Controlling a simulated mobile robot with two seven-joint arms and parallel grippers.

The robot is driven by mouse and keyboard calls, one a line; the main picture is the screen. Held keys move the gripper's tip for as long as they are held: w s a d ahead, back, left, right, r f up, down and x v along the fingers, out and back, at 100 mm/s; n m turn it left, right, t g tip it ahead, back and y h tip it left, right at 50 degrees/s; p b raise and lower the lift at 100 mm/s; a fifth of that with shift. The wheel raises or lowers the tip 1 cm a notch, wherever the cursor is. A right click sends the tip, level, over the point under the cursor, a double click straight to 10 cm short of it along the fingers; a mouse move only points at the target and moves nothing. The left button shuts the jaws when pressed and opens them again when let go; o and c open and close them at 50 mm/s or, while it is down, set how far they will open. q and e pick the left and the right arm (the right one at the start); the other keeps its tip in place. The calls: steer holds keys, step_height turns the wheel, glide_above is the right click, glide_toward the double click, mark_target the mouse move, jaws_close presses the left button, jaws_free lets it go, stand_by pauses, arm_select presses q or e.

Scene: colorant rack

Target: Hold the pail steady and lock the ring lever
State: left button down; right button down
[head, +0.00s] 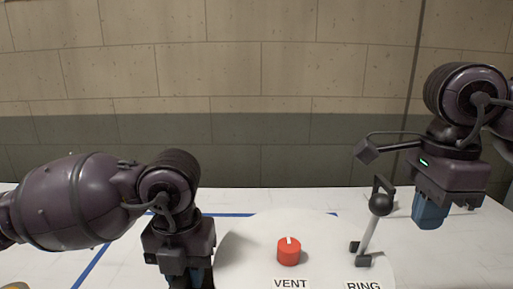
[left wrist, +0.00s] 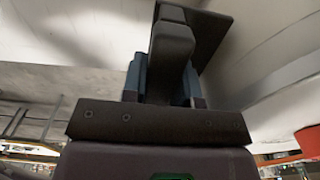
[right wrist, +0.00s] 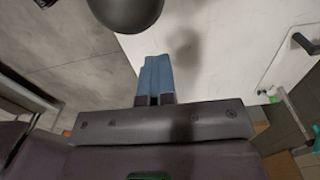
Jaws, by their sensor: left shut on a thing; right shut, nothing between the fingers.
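The pail shows as a round white lid (head: 245,235) on the table, with a red VENT knob (head: 289,251). The ring lever (head: 369,235) is a pale rod with a black ball, standing up and tilted slightly right above the RING label (head: 363,286). My left gripper (head: 203,282) points down at the lid's left edge. In the left wrist view its blue fingers are shut on a dark handle (left wrist: 172,50). My right gripper (head: 430,214) is shut and empty, right of the lever and apart from it. The black ball (right wrist: 125,8) shows ahead of its fingers (right wrist: 157,75).
Blue tape (head: 92,265) marks the white table (head: 40,262) at left. A tiled wall (head: 260,60) stands behind. The table right of the lid looks mostly clear.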

steer(key=c, duration=1.4)
jaws_free()
